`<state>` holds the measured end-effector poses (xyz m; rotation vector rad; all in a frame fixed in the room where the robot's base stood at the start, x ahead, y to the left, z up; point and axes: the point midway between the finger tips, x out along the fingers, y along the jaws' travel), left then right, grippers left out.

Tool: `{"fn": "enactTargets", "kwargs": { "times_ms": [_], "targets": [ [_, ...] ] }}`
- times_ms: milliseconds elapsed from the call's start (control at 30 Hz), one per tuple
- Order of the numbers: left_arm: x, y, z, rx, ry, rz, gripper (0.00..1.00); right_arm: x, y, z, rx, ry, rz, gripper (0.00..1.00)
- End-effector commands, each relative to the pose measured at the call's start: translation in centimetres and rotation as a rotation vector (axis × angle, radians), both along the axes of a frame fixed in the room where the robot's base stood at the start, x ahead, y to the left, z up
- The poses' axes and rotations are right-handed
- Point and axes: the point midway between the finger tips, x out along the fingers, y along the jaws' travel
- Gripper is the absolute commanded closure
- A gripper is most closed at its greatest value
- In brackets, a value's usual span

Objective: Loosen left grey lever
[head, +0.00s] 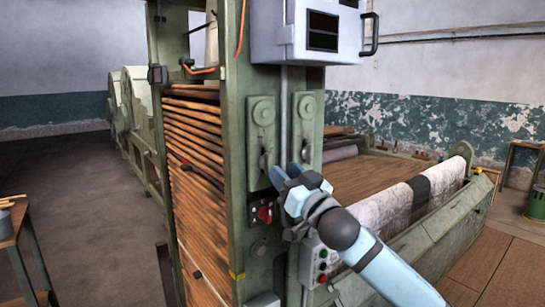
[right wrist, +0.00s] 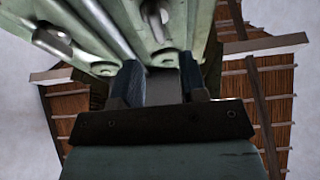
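The left grey lever (head: 263,162) sits on a green plate on the machine's front post, and points roughly up and down. A second lever (head: 304,150) sits on the plate to its right. My right gripper (head: 281,176) is just below and right of the left lever, close to the post; I see no grip on either lever. In the right wrist view its two fingers (right wrist: 160,82) stand apart with a gap between them. Two levers show beyond the fingertips there, one ahead (right wrist: 160,16) and one at upper left (right wrist: 52,42). My left gripper is not in view.
A vertical pipe (head: 283,110) runs between the lever plates. A red switch (head: 264,213) and a button box (head: 320,265) are lower on the post. A white cabinet (head: 270,32) hangs above. A stack of brown slats (head: 195,150) stands left.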

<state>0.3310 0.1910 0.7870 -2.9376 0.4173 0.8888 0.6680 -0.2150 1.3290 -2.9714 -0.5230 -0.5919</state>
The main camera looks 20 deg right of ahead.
Motion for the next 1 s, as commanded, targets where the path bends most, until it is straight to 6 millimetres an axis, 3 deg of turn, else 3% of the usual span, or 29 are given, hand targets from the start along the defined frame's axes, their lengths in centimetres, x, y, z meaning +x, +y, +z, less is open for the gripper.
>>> {"fn": "enactTargets", "kwargs": {
  "times_ms": [100,300,700,867,1000],
  "targets": [
    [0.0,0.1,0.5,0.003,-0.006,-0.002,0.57,2.0,0.7,1.2,0.001,-0.001,-0.001,0.61],
    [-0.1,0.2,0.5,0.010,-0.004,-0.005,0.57,4.1,1.5,1.9,0.002,0.000,-0.001,0.61],
    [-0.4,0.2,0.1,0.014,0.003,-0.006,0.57,4.7,1.7,2.0,0.000,0.001,0.000,0.61],
    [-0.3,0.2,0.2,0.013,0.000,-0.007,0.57,4.7,1.7,2.0,0.001,0.001,-0.001,0.97],
    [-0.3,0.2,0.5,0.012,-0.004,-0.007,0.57,4.7,1.7,2.0,0.001,0.002,-0.001,1.00]
  ]
}}
